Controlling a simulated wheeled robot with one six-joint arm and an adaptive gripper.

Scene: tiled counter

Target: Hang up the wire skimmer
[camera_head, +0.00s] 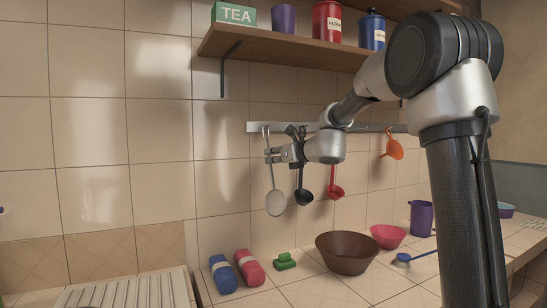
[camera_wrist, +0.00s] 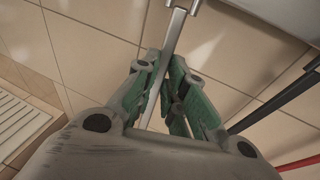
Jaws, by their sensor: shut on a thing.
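The wire skimmer (camera_head: 275,203) is pale grey with a round head and a long handle. It hangs upright, head down, in front of the tiled wall at the left end of the metal wall rail (camera_head: 365,128). My gripper (camera_head: 274,155) is shut on the handle. In the wrist view, the flat handle (camera_wrist: 174,36) runs up between the green-padded fingers of my gripper (camera_wrist: 163,95). The handle's top overlaps the rail in the head view; I cannot tell whether it is hooked on or just in front.
A black ladle (camera_head: 304,196), a red ladle (camera_head: 336,191) and an orange funnel (camera_head: 394,148) hang to the right. A wooden shelf (camera_head: 285,45) with canisters is above. The wall to the left is clear.

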